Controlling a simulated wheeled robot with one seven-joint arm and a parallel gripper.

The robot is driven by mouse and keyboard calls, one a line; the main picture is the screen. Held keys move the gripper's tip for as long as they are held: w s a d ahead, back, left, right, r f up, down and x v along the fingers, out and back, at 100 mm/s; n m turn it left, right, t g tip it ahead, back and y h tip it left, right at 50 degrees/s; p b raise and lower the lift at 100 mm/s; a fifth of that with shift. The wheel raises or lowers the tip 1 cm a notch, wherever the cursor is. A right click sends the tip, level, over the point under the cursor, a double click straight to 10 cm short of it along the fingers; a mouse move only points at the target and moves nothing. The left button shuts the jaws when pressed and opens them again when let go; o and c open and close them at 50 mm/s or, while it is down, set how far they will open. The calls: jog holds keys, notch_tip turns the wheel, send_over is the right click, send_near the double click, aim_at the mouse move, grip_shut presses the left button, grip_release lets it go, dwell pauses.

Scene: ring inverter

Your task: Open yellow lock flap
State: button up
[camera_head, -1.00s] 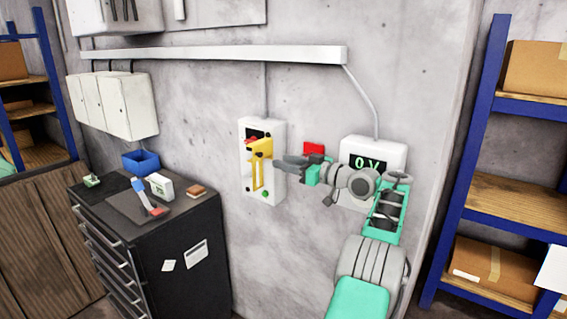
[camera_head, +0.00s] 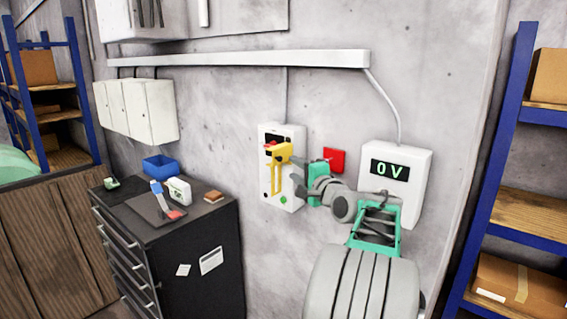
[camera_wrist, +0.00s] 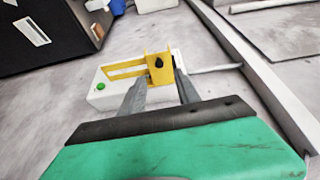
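The yellow lock flap (camera_head: 277,172) is on the front of a white wall box (camera_head: 297,195). A red part shows at its upper end and a green button (camera_head: 283,199) low on the box. In the wrist view, the yellow flap (camera_wrist: 126,70) has a long slotted strip and a raised yellow end with a black knob (camera_wrist: 158,62). My gripper (camera_wrist: 160,77) is open, with two grey fingers apart on either side of that raised end's near side. I cannot tell if they touch it. In the head view, my gripper (camera_head: 297,182) is just right of the flap.
A red plate (camera_head: 334,160) and a white display box (camera_head: 396,180) reading 0 V are on the wall to the right. A black drawer cabinet (camera_head: 200,250) with a blue bin (camera_head: 160,166) and small items stands left. Blue shelving (camera_head: 500,150) is at far right.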

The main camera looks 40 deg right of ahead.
aim_at(281, 160)
jog(key=p+x, duration=0.2)
jog(key=x, duration=0.6)
jog(key=shift+c, duration=0.3)
jog(key=shift+f, duration=0.1)
grip_shut()
dwell(0.8)
